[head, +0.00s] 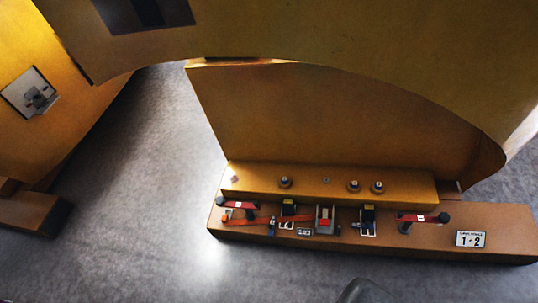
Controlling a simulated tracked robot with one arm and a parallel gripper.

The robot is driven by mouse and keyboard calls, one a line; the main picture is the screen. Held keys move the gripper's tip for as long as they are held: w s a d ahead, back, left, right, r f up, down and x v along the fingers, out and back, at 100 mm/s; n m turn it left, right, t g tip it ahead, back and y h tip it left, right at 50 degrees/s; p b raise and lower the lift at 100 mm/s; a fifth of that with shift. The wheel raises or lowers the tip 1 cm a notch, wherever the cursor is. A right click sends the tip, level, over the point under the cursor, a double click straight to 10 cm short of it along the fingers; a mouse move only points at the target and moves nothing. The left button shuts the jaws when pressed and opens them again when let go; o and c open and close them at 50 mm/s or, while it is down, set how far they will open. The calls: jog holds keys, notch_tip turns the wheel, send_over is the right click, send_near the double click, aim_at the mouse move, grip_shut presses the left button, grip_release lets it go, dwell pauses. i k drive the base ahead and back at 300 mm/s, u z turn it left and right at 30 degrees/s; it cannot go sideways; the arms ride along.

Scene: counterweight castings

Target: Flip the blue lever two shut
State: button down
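A low orange-brown ledge (340,236) carries a row of small controls. Two small dark blue-black pieces with yellow tops stand on it, one left of centre (289,209) and one right of centre (367,217). They are too small to tell which is blue lever two, or how either is set. A small bluish piece (271,226) sits near the left one. A dark grey rounded part (368,292) at the bottom edge may be my gripper. It is mostly cut off, its fingers do not show, and it appears apart from the controls.
Red handles lie at the ledge's left (240,205) and right (424,217). A grey block with red (325,218) stands between. A "1·2" plate (470,239) is at right. Large yellow castings (330,40) rise behind. Grey floor (140,190) is open at left.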

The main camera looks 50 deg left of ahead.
aim_at(272, 222)
jog(key=u, duration=0.05)
jog(key=k, duration=0.85)
jog(key=u, duration=1)
jog(key=i, duration=1)
